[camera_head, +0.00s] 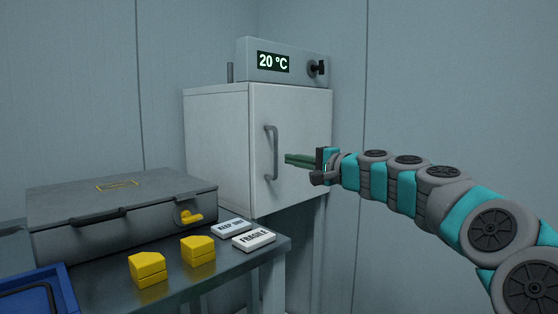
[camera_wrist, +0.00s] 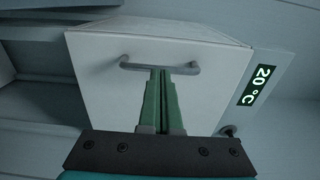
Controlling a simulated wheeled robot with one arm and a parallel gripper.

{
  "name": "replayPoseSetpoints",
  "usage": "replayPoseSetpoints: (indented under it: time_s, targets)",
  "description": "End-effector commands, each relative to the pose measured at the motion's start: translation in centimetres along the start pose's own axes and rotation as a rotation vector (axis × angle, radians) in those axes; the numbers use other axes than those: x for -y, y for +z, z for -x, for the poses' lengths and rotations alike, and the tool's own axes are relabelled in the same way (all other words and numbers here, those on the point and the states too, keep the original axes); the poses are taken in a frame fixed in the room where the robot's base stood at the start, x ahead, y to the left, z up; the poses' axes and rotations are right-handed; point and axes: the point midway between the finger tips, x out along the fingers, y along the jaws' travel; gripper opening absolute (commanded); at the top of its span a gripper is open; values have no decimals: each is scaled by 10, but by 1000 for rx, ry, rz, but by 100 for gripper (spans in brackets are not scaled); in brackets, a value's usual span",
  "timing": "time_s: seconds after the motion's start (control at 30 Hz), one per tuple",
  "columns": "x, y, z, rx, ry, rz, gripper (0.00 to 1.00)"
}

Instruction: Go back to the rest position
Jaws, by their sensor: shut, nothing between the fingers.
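My gripper (camera_head: 288,159) is at the end of my arm, which reaches in from the right. Its green fingers are shut with nothing between them. In the head view the fingertips point left, toward the cabinet handle (camera_head: 271,153), with a small space showing between. In the wrist view the closed fingers (camera_wrist: 161,75) overlap the middle of the handle (camera_wrist: 133,67), and I cannot tell the depth gap there. The white cabinet (camera_head: 215,140) has its door (camera_head: 300,118) closed.
A control box (camera_head: 247,62) reading 20 °C, with a black knob (camera_head: 317,68), tops the cabinet. At left, a table (camera_head: 215,275) holds a grey case (camera_head: 70,200), two yellow blocks (camera_head: 148,270) (camera_head: 198,250), two labelled plates (camera_head: 254,240) (camera_head: 231,228). A blue tray (camera_head: 62,283) is at lower left.

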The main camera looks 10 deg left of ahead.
Motion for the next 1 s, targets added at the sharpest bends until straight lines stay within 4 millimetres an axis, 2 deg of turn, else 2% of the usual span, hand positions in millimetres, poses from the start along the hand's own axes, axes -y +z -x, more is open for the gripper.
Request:
replayPoseSetpoints:
  time_s: [0.03,0.2,0.37,0.47,0.53,0.67,0.7,0.8,0.87,1.0]
  targets:
    - [2,-1,10,-2,-4,0,0]
    - [-1,-2,30,-1,0,-3,0]
    - [-2,2,40,5,6,4,0]
    - [-7,21,44,36,41,41,0]
    - [-20,49,48,84,99,90,0]
    - [-65,115,70,202,266,223,0]
    - [-84,134,80,238,328,265,0]
    - [-132,172,112,320,483,356,0]
    - [-163,190,135,366,581,402,0]
    - [-231,218,200,454,807,479,0]
